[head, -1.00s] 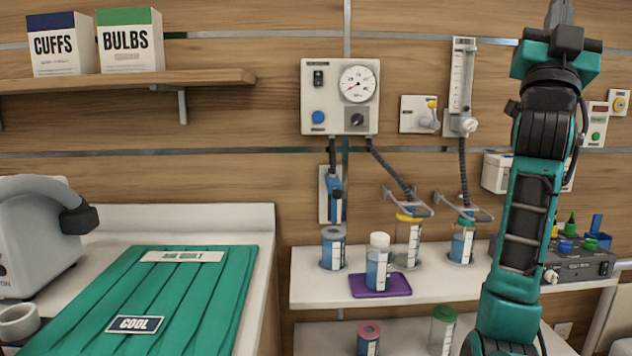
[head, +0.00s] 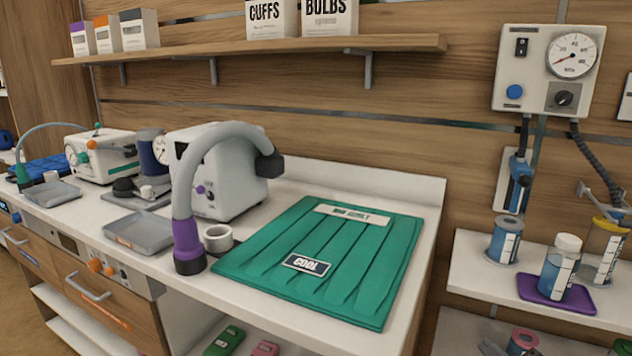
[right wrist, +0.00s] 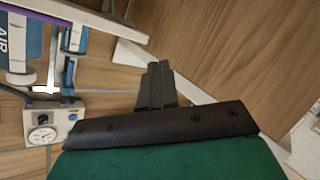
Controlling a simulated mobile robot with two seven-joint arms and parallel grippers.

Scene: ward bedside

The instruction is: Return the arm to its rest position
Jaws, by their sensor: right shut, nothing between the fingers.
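My right gripper (right wrist: 156,86) shows in the right wrist view, its dark fingers together and nothing between them. It is in the air, with wood-panelled wall behind it, and touches nothing that I can see. In the head view the right arm is out of the picture, except perhaps a small dark part at the bottom edge right of centre, too little to be sure of. My left gripper is in neither view.
A counter (head: 432,225) carries a green ribbed mat (head: 325,260), a grey machine with a thick hose (head: 195,150) and a grey tray (head: 140,232). A wall shelf (head: 250,47) holds boxes. At right, a gauge panel (head: 545,70) hangs above a shelf (head: 475,265) with several jars and a purple mat (head: 557,293).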

